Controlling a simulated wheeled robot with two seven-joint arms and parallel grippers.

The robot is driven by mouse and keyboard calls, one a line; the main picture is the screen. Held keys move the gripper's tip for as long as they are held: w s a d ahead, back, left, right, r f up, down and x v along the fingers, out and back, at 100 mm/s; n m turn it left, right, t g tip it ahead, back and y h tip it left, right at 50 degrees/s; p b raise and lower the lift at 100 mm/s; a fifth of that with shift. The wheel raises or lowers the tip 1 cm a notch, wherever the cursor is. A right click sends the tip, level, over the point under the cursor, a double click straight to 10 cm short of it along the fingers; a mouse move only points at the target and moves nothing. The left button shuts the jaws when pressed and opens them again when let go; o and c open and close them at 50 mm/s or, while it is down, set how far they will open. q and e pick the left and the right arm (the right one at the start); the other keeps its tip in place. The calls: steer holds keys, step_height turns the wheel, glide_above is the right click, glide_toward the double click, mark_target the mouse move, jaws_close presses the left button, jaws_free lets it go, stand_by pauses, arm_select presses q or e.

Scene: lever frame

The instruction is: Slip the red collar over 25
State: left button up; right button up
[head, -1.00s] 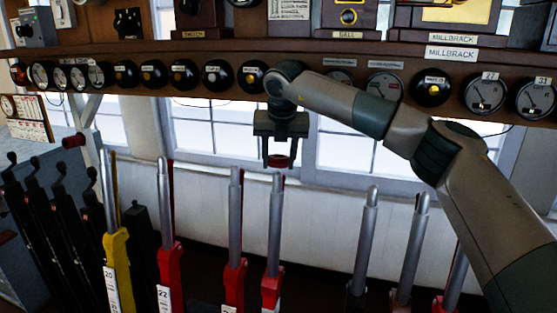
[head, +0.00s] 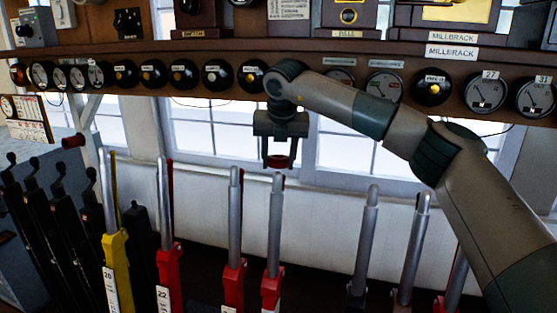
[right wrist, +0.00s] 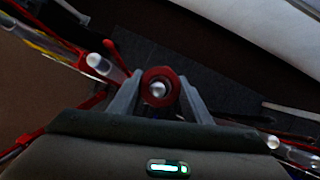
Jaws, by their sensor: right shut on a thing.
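The red collar (head: 278,161) is a small ring between the fingertips of my right gripper (head: 278,157), which points down and is shut on it. Below it stands a lever with a bare steel handle (head: 276,210) and a red lower part. Its number cannot be read. In the head view the collar is just above this handle's top. In the right wrist view the collar (right wrist: 149,79) is held between my two fingers, and a round steel tip (right wrist: 159,89) shows through its hole, near the middle. My left gripper is not in view.
A similar red lever (head: 235,205) stands close to the left, and a steel-handled lever (head: 366,235) stands further right. A yellow lever (head: 117,260) and several black levers (head: 70,215) are at the left. A wooden shelf with gauges (head: 217,76) runs behind, above the windows.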

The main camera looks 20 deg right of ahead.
mark_target(278, 165)
steer(key=shift+s+a+f+b, duration=0.1)
steer(key=shift+s+f+b, duration=0.1)
steer(key=shift+f+b, duration=1.05)
steer(key=shift+s+a+f+b, duration=0.1)
steer(key=shift+s+f+b, duration=0.05)
steer(key=shift+f+b, duration=1.1)
steer(key=shift+f, duration=0.4)
steer(key=o, duration=1.2)
steer(key=shift+s+d+f, duration=0.1)
steer(key=shift+p+v, duration=0.3)
steer(key=shift+v, duration=2)
steer(key=shift+p+v, duration=0.3)
steer(key=shift+v, duration=1.4)
steer(key=shift+s+r, duration=0.15)
steer(key=shift+r, duration=0.5)
